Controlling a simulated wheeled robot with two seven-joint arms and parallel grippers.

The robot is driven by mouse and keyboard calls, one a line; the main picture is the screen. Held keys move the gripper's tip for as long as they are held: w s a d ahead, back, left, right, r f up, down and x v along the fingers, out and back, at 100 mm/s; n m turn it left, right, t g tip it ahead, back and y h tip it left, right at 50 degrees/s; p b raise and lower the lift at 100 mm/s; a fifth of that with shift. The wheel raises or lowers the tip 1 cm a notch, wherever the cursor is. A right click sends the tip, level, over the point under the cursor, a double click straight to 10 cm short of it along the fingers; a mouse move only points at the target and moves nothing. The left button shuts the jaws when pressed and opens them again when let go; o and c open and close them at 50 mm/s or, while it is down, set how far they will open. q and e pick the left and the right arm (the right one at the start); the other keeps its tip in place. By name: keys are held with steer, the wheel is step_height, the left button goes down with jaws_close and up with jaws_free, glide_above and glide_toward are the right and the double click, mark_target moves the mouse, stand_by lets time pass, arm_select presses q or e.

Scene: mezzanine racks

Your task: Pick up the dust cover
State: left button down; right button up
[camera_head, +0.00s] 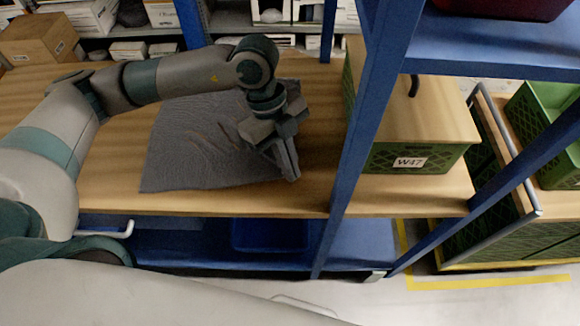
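The dust cover (195,150) is a dark grey, wrinkled cloth spread on the wooden shelf board (110,185). My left arm reaches over it from the left. My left gripper (291,172) points down at the cloth's right edge, close to its front right corner. Its fingers overlap one another in this view, so I cannot tell whether they are open or shut, or whether cloth is between them. Part of the cloth's back and right side is hidden behind my arm and gripper. My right gripper is not in view.
A blue rack post (366,125) stands just right of my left gripper. Behind it is a green crate (390,159) with a wooden top, labelled W47. A cardboard box (38,40) sits at the back left. A trolley with green crates (548,125) stands at the right.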

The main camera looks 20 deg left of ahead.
arm_select(q)
step_height(320, 180, up, 7)
steer(key=p, duration=0.3)
steer(key=shift+p, duration=0.3)
steer(key=shift+f, duration=0.1)
step_height(320, 180, up, 9)
steer(key=p, duration=0.5)
steer(key=shift+p, duration=0.35)
step_height(320, 180, up, 9)
steer(key=p, duration=0.5)
step_height(320, 180, up, 9)
steer(key=shift+p, duration=0.4)
